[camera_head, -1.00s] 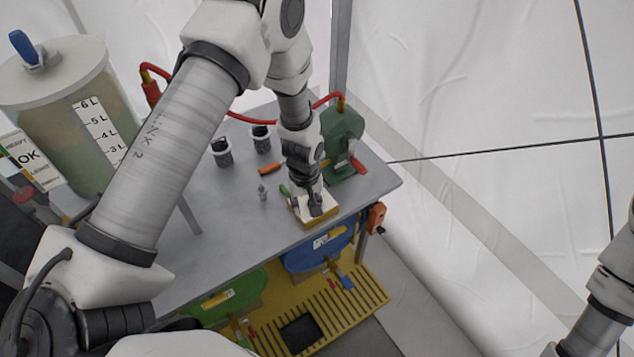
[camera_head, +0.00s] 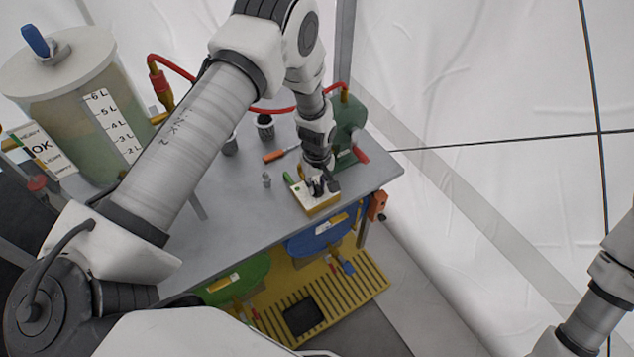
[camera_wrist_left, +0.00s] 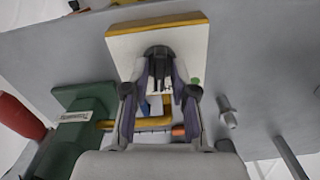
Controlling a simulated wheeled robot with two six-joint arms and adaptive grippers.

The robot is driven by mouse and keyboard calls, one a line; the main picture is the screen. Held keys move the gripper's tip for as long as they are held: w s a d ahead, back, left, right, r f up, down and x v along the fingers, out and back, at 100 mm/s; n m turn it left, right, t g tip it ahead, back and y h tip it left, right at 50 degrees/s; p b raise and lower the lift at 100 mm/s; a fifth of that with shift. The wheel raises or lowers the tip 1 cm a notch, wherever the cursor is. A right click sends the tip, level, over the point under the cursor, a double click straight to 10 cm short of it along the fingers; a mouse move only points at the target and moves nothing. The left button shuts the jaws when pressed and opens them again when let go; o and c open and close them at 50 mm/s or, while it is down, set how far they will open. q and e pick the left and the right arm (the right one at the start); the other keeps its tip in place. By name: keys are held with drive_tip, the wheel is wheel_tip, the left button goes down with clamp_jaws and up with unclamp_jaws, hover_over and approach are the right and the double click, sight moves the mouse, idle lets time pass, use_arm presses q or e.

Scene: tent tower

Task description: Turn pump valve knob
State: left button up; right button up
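A small box (camera_head: 321,208) with a white top and yellow sides sits near the front right of the grey table. It also shows in the left wrist view (camera_wrist_left: 120,47). My left gripper (camera_head: 320,187) is at the top of this box. My right gripper is out of view.
A large tank (camera_head: 75,105) marked in litres stands at the left, with a red hose (camera_head: 270,110) crossing behind my left arm. A small grey fitting (camera_head: 267,180) and an orange-handled tool (camera_head: 274,156) lie left of the box. The table's front middle is clear.

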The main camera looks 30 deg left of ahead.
use_arm(q)
clamp_jaws()
drive_tip(key=shift+f+m, duration=0.1)
drive_tip(key=shift+m, duration=0.3)
drive_tip(key=shift+m+b, duration=0.5)
drive_tip(key=shift+b, duration=0.05)
drive_tip(key=m+b, duration=0.1)
drive_tip(key=m, duration=0.2)
drive_tip(key=m+b, duration=0.1)
drive_tip(key=m, duration=0.2)
drive_tip(key=shift+m+b, duration=0.35)
drive_tip(key=shift+m, duration=0.05)
drive_tip(key=shift+m+b, duration=0.35)
drive_tip(key=shift+m, duration=1.25)
